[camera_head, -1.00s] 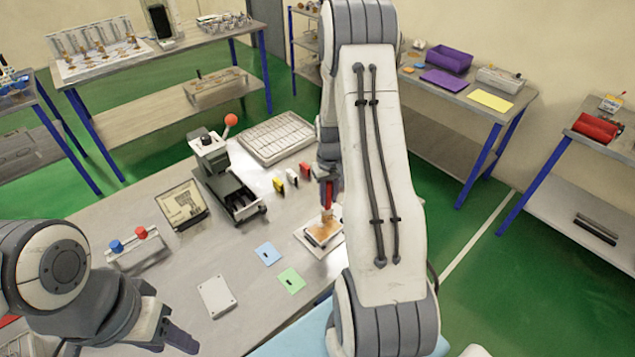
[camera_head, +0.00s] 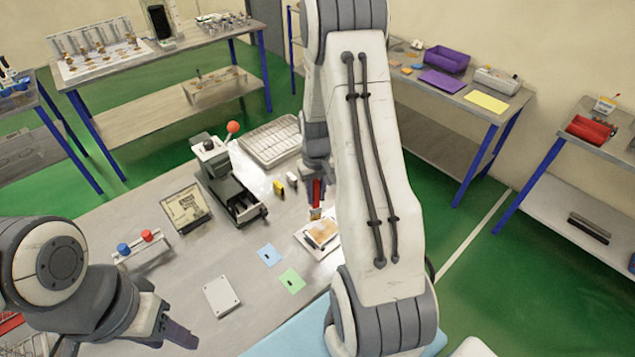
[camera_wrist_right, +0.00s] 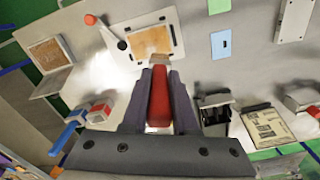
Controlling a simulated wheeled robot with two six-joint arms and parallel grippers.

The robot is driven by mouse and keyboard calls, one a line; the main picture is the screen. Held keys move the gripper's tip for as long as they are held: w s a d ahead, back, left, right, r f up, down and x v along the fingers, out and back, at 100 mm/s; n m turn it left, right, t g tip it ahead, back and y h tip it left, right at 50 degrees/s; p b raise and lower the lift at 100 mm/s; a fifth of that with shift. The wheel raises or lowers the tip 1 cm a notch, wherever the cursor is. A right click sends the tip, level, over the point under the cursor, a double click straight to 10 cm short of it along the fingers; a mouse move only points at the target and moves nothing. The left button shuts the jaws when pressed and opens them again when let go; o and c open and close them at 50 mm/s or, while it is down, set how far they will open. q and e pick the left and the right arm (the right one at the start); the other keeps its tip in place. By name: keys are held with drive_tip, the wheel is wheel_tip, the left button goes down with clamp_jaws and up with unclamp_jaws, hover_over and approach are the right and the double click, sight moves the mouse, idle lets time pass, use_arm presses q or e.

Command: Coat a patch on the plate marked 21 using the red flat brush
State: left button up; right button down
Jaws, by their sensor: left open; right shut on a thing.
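My right gripper (camera_wrist_right: 160,74) is shut on the red flat brush (camera_wrist_right: 160,98), with its pale bristle end pointing away from me. In the head view the brush (camera_head: 317,190) hangs nearly upright, partly hidden by my right arm. The bristle end is at the near edge of a white board (camera_wrist_right: 170,28) that bears a tan plate (camera_wrist_right: 150,40). I cannot tell whether the bristles touch it. A blue card (camera_head: 269,255) and a green card (camera_head: 291,280) lie nearby with dark marks. I cannot read the number 21 anywhere. My left gripper (camera_head: 180,334) is open and empty at the lower left.
A grey-and-white device with a red ball lever (camera_head: 226,180) stands mid-table. A framed panel (camera_head: 186,208), a rack with blue and red knobs (camera_head: 143,245) and a grey lidded box (camera_head: 222,296) are to its left and front. A gridded tray (camera_head: 270,140) lies behind.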

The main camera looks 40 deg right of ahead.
drive_tip(key=shift+r+p, duration=0.6)
drive_tip(key=shift+r, duration=0.5)
